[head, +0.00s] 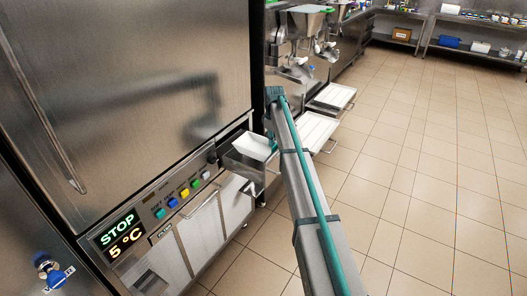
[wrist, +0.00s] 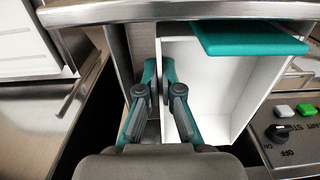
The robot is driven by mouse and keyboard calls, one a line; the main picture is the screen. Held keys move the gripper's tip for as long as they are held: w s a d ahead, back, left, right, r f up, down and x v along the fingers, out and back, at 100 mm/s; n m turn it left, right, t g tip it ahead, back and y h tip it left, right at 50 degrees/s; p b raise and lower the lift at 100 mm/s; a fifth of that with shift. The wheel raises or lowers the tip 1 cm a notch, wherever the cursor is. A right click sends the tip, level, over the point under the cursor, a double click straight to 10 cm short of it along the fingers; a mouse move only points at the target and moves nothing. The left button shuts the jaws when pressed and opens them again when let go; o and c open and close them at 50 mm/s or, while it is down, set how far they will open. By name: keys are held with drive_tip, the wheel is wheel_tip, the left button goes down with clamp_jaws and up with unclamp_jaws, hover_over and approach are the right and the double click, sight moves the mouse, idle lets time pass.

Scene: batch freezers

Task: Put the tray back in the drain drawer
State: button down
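The white tray (head: 254,146) is in or just over the open metal drain drawer (head: 242,169) on the front of the near machine. In the wrist view the tray (wrist: 225,95) fills the right of centre, hollow side towards me, and looks empty. My gripper (wrist: 158,68) has its teal-and-grey fingers close together, one on each side of the tray's left wall, and looks shut on it. The fingertips' contact is partly hidden. In the head view my arm covers most of the gripper. I cannot tell whether the tray is fully seated.
A flat teal piece (wrist: 250,38) crosses the tray's far end. The machine's panel (head: 118,236) reads STOP and 5 °C, with coloured buttons beside it. Other open drawers with white trays (head: 316,129) stand further along the row. The tiled floor (head: 430,170) at right is clear.

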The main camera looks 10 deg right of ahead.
sight(264, 147)
wheel_tip(264, 147, down, 6)
drive_tip(key=shift+r, duration=0.2)
drive_tip(key=w+a+p, duration=0.1)
drive_tip(key=w+a, duration=0.2)
drive_tip(key=shift+a+r+p, duration=0.1)
drive_tip(key=shift+p, duration=0.2)
drive_tip(key=shift+s+f, duration=0.15)
drive_tip(key=shift+f, duration=0.55)
drive_tip(key=shift+f, duration=0.2)
drive_tip(key=c, duration=1.3)
unclamp_jaws()
drive_tip(key=shift+r, duration=0.1)
